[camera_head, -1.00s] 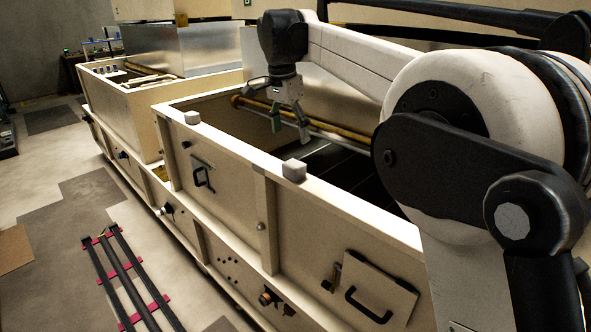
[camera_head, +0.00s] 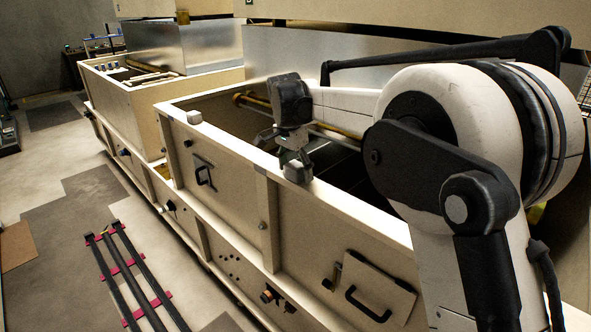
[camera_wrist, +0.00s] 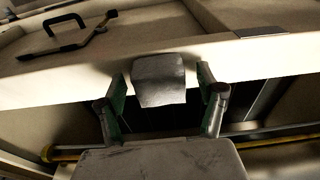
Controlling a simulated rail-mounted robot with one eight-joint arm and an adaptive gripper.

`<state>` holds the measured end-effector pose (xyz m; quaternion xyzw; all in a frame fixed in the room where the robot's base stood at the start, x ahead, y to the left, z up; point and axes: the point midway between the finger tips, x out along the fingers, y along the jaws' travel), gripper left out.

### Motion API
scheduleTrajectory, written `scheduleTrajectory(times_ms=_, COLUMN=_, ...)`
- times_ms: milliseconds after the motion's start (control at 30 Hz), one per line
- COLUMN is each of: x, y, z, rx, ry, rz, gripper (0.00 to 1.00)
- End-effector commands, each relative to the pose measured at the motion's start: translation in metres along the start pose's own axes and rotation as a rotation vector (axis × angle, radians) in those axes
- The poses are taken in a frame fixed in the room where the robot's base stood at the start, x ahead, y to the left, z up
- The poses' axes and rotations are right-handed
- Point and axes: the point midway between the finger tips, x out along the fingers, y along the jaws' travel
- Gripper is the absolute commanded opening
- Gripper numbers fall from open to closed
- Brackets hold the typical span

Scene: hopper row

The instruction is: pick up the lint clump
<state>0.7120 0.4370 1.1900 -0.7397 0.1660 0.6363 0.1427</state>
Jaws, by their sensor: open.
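A grey, blocky lump that looks like the lint clump (camera_head: 298,173) sits on the front rim of the near hopper (camera_head: 340,203). In the wrist view the same lump (camera_wrist: 159,80) is between the two fingers of my gripper (camera_wrist: 162,82), with a narrow gap on each side. My gripper (camera_head: 287,156) is open and empty. In the head view it is right at the lump and partly covers its top. I cannot tell from these views whether the fingers touch it.
A similar grey lump (camera_head: 194,117) sits farther left on the rim. A yellow rail (camera_head: 256,103) runs inside the hopper, whose interior is dark. A panel with a black handle (camera_head: 368,287) is on the front wall. Black rails with pink crosspieces (camera_head: 128,268) lie on the floor.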

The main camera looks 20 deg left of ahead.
Motion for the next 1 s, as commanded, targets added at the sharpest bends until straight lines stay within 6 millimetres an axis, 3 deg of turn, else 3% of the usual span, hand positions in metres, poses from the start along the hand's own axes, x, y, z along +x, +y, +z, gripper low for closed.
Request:
scheduleTrajectory(times_ms=267, x=0.0035, y=-0.0001, z=-0.0001, rx=0.0, ry=0.0, rz=0.0, gripper=0.7)
scheduleTrajectory(times_ms=567, x=0.0033, y=-0.0001, z=-0.0001, rx=0.0, ry=0.0, rz=0.0, gripper=0.3)
scheduleTrajectory(times_ms=1000, x=-0.0039, y=-0.0001, z=-0.0011, rx=0.0, ry=0.0, rz=0.0, gripper=0.29)
